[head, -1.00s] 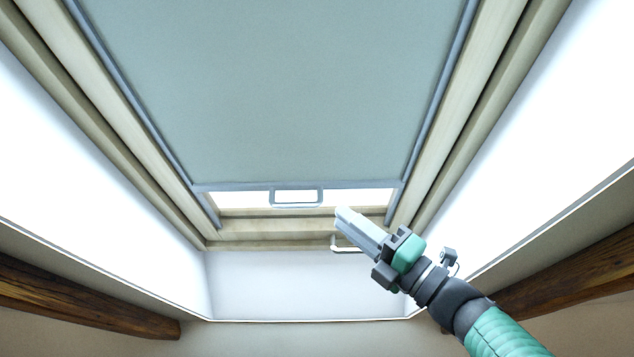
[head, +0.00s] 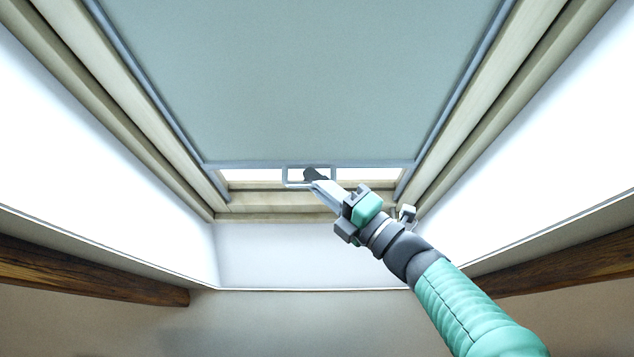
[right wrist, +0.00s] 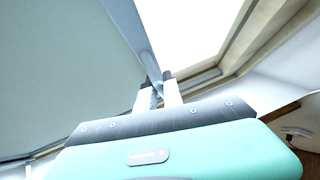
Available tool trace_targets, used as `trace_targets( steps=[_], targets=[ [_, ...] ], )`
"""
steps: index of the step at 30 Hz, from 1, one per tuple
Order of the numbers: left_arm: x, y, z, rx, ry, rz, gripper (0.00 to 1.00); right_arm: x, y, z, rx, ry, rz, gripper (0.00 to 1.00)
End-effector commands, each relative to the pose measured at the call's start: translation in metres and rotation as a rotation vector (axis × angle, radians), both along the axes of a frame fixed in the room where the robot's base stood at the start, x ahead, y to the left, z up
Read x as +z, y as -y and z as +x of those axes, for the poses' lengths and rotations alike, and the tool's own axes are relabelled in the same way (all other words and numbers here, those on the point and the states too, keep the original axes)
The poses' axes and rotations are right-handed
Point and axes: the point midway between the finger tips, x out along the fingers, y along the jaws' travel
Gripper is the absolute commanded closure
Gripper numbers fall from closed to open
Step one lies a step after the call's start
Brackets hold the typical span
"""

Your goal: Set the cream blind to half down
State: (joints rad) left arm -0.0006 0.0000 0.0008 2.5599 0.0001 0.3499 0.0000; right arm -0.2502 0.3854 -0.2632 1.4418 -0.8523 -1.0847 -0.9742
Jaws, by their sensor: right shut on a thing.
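The blind (head: 280,80) looks pale grey-green in this light and hangs in the skylight, covering nearly all of the pane. Its bottom bar (head: 245,164) sits a little above the lower frame, with a strip of bright glass below it. A rectangular pull handle (head: 288,177) hangs at the middle of the bar. My right gripper (head: 316,182) is at the handle, shut on its lower edge. In the right wrist view, the fingers (right wrist: 160,95) close at the bar's grey handle, with the blind (right wrist: 60,70) to the left. My left gripper is not in view.
The wooden window frame (head: 270,207) borders the blind, with side rails along both edges. White sloping reveals (head: 80,150) flank the opening. Dark wooden beams (head: 90,273) lie below at left and right. The space below the window is clear.

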Motion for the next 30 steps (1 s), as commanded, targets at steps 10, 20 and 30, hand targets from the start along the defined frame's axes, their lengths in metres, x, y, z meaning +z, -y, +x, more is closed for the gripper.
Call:
trace_targets(
  steps=[10,20,30],
  targets=[
    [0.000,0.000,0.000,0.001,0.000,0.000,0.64,0.003,-0.007,-0.002,0.008,0.005,0.001,1.00],
    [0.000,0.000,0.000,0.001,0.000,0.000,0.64,0.002,-0.013,-0.003,0.013,0.004,-0.002,1.00],
    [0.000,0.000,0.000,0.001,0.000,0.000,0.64,0.002,-0.017,-0.003,0.017,0.004,-0.003,1.00]
  ],
)
